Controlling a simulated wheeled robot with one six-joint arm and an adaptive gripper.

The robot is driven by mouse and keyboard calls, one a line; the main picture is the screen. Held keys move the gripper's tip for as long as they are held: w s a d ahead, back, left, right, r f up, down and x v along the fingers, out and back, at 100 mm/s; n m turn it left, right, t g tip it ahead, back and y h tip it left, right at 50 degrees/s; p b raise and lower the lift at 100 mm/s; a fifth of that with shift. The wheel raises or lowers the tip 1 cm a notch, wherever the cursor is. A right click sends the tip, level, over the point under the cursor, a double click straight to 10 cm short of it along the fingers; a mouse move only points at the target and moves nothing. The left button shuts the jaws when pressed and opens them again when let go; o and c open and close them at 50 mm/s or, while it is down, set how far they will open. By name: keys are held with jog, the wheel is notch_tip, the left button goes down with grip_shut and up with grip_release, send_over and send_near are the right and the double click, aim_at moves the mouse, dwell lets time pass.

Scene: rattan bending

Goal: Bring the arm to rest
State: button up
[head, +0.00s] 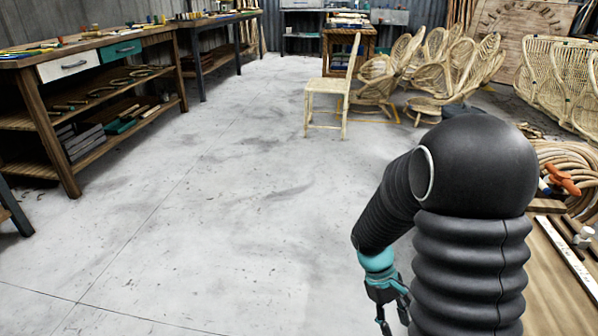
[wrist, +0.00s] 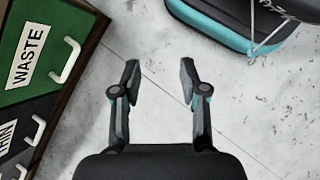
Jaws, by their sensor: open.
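My gripper (wrist: 160,82) is open and empty in the wrist view, its two dark fingers spread apart above the grey concrete floor. In the head view my gripper (head: 391,312) hangs low at the bottom, right of centre, below my bent black arm. Its fingertips there are partly cut off by the picture's lower edge and partly hidden by the arm. Nothing touches the fingers in the wrist view.
A green drawer marked WASTE (wrist: 42,50) stands left in the wrist view. A workbench (head: 105,48) runs along the left wall. A pale chair (head: 331,88) and several rattan chairs stand at the back. A rattan coil (head: 572,160) lies right. The middle floor is clear.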

jog(key=s+a+r+m+t+y, duration=0.1)
jog(key=s+a+r+m+t, duration=0.1)
jog(key=r, duration=0.6)
jog(key=s+a+r+m+t+y+p, duration=0.1)
jog(key=s+r+t, duration=0.3)
jog(key=r, duration=0.4)
jog(key=s+a+r+m+t+y, duration=0.1)
jog(key=s+a+r+m+t, duration=0.1)
jog(key=r, duration=0.6)
jog(key=shift+s+a+r+m+t+y, duration=0.35)
jog(key=shift+s+a+t, duration=0.2)
jog(key=shift+s+t, duration=0.55)
